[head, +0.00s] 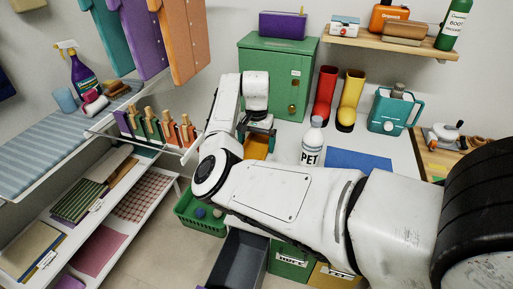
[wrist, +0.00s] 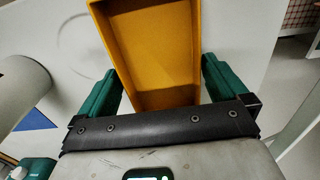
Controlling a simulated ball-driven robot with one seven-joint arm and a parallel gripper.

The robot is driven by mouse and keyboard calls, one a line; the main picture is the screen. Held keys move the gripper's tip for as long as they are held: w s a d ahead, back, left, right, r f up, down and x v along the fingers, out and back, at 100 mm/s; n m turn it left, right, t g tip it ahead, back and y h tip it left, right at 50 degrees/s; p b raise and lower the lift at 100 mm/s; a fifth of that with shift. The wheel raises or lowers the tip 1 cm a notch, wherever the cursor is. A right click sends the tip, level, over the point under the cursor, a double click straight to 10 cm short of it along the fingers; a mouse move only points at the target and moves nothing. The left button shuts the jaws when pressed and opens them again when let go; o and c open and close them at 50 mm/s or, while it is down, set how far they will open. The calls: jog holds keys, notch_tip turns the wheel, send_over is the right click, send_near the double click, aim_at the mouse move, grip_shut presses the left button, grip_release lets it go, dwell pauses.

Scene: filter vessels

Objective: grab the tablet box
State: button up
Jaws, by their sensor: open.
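An open-topped orange-yellow box (wrist: 150,50), which I take to be the tablet box though no label shows, lies between my fingers in the wrist view. In the head view only a small part of it (head: 257,149) shows below my gripper, on the white table. My gripper (wrist: 160,66) has its two green fingers apart, one on each side of the box. The box looks empty inside. I cannot tell whether the fingers touch its walls. In the head view my gripper (head: 260,130) is partly hidden by my arm.
A white PET bottle (head: 312,141) stands right of the box, near a blue mat (head: 358,160). A green cabinet (head: 272,70), red boot (head: 325,94), yellow boot (head: 350,100) and teal can (head: 393,110) stand behind. A rack with wooden pegs (head: 160,130) is left.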

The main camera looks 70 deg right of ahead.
jog(key=shift+f, duration=0.3)
jog(key=shift+c, duration=0.4)
jog(key=c, duration=0.7)
jog(key=shift+r, duration=0.1)
